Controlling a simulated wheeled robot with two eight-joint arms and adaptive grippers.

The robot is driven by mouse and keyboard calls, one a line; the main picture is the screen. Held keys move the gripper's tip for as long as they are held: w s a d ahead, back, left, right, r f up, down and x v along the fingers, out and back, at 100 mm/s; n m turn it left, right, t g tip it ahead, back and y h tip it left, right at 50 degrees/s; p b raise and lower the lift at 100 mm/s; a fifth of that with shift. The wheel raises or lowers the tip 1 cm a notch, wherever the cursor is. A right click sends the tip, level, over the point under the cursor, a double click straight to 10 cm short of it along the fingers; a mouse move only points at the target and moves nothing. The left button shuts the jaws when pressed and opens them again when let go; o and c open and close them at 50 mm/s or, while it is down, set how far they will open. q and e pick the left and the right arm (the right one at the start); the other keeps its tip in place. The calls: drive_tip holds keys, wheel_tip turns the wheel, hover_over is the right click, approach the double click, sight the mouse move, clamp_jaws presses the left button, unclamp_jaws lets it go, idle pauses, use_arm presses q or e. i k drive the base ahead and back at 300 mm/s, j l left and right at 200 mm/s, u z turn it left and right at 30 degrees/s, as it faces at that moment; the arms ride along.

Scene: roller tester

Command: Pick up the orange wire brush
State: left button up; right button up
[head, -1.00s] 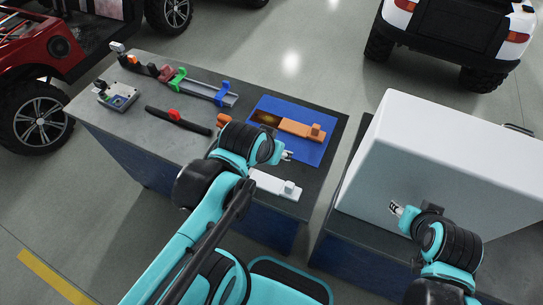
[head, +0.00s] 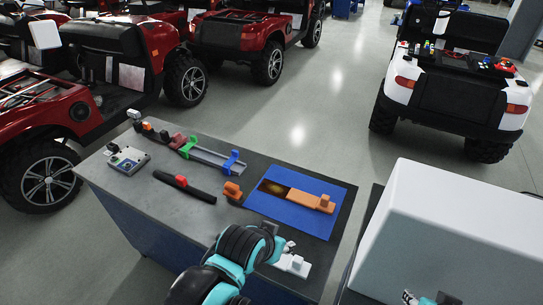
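The orange wire brush (head: 312,200) lies on a blue mat (head: 263,208) at the right part of the grey table, in the head view. My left gripper (head: 287,246) is in front of the mat, apart from the brush, over or beside a white tool. It is too small to tell whether its fingers are open. My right gripper (head: 408,297) shows only at the bottom edge, beside the white box, its state unclear.
On the table (head: 160,205) are a black bar with a red block (head: 184,186), a small orange block piece (head: 232,191), a rail with green and blue clamps (head: 208,155), a grey device (head: 128,160) and the white tool (head: 294,264). A large white box (head: 450,235) stands right.

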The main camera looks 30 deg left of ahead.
sight(232, 191)
drive_tip(key=k+u, duration=0.35)
drive_tip(key=u, duration=0.2)
drive_tip(key=i+u, duration=0.1)
drive_tip(key=u, duration=0.3)
drive_tip(key=i+l+u, duration=0.1)
drive_tip(key=u, duration=0.35)
drive_tip(key=i+l, duration=0.15)
drive_tip(key=l+z, duration=0.05)
